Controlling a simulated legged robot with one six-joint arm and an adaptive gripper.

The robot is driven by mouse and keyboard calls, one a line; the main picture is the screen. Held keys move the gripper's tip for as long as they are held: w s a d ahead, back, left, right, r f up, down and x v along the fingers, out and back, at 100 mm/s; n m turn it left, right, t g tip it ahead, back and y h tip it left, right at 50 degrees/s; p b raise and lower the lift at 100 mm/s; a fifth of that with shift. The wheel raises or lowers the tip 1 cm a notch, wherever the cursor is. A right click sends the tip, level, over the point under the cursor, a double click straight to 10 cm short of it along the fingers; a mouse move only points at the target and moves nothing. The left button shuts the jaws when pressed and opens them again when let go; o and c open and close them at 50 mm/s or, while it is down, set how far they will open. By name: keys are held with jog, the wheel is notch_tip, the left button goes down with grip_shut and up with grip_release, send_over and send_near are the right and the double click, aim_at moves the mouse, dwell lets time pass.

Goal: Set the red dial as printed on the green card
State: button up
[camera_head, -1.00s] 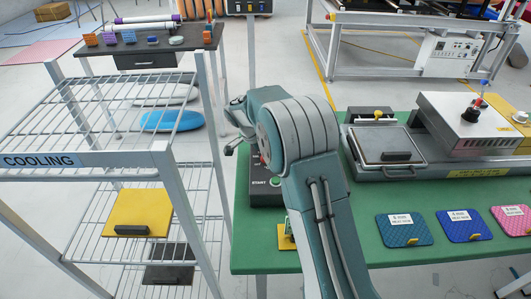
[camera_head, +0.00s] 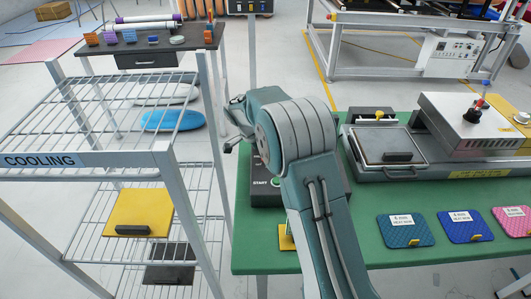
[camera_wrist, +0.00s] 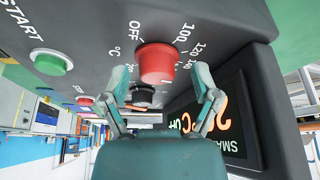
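The red dial (camera_wrist: 157,63) is on a dark control box (camera_wrist: 215,25), seen upside down in the wrist view. Printed marks around it include OFF, 100 and 120; I cannot see where the dial points. My gripper (camera_wrist: 162,78) is open, with one finger on each side of the dial in the picture and gaps between; contact is not visible. In the head view my arm hides the dial and most of the box (camera_head: 262,195). A small yellow stand (camera_head: 286,238) with a bit of green stands in front of the box, partly behind my arm; no print is readable there.
A green START button (camera_wrist: 50,62), a black knob (camera_wrist: 141,95) and a lit display (camera_wrist: 222,118) are near the dial. A cooling rack (camera_head: 165,155) stands left.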

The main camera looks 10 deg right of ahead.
jog(key=shift+r, duration=0.1)
jog(key=v, duration=1.1)
jog(key=shift+a+r, duration=0.3)
jog(key=s+d+r+n+t+y, duration=0.1)
jog(key=s+d+r+n, duration=0.1)
jog(key=s+r+n, duration=0.5)
jog(key=s+d+r+n+t+y, duration=0.15)
jog(key=s+r, duration=0.25)
jog(key=s, duration=0.7)
jog(key=s+f+n+t+y, duration=0.1)
jog(key=s+n, duration=0.3)
jog(key=s, duration=0.5)
jog(key=s+d+f+n+t+y, duration=0.1)
jog(key=s+n, duration=0.3)
jog(key=s, duration=0.5)
jog(key=shift+d+f+t, duration=0.3)
jog(key=shift+f+t, duration=0.05)
jog(key=shift+f, duration=0.1)
